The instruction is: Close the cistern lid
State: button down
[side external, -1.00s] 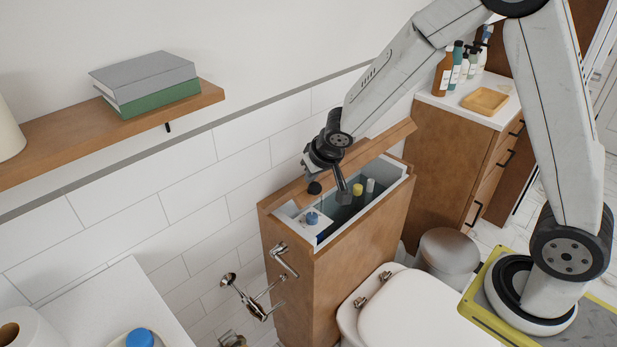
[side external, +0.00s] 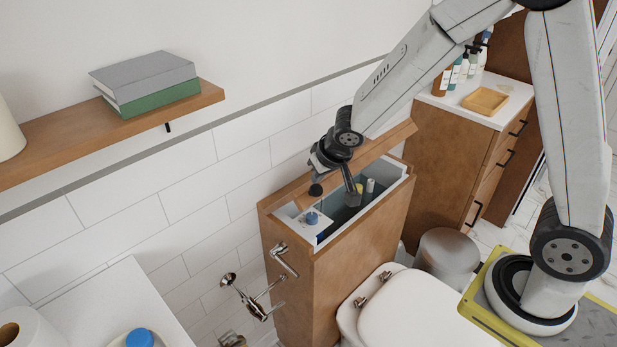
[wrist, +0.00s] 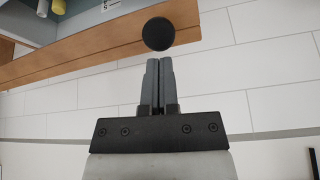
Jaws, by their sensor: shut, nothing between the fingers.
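The wooden cistern (side external: 345,265) stands against the tiled wall with its top open. Its wooden lid (side external: 395,136) lies along the wall side of the opening, leaving the inside showing; it also crosses the upper part of the wrist view (wrist: 100,50). A black round knob (side external: 316,189) is on the lid and shows just beyond my fingertips in the wrist view (wrist: 158,33). My gripper (side external: 353,198) is shut and empty, and in the side view its fingers overlap the opening, right of the knob. Whether it touches the lid cannot be told.
Inside the cistern are a white unit with a blue cap (side external: 312,218) and a pale cylinder (side external: 369,187). The toilet seat (side external: 415,312) is in front. A cabinet (side external: 455,160) stands right, and a shelf with books (side external: 145,83) hangs left.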

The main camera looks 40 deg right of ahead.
jog(key=s+r, duration=0.4)
jog(key=s, duration=0.2)
jog(key=shift+s+a, duration=0.25)
jog(key=shift+w, duration=0.15)
jog(key=w+a+r+n+g, duration=0.3)
jog(key=w+r+g, duration=0.3)
jog(key=w, duration=0.6)
jog(key=shift+w+r+n+h, duration=0.15)
jog(key=shift+r+n+h, duration=0.3)
jog(key=shift+r, duration=0.3)
jog(key=shift+d+f, duration=0.1)
jog(key=shift+f, duration=0.05)
send_over(305, 188)
jog(key=w+a, duration=0.1)
jog(key=w, duration=0.1)
notch_tip(305, 188, down, 9)
jog(key=shift+a+f, duration=0.1)
jog(key=shift+a, duration=0.05)
jog(key=shift+s+d+f, duration=0.25)
jog(key=shift+s+f, duration=0.6)
jog(key=shift+f, duration=0.05)
jog(key=shift+s+d+f, duration=0.2)
jog(key=shift+s+f, duration=0.4)
jog(key=shift+s, duration=0.05)
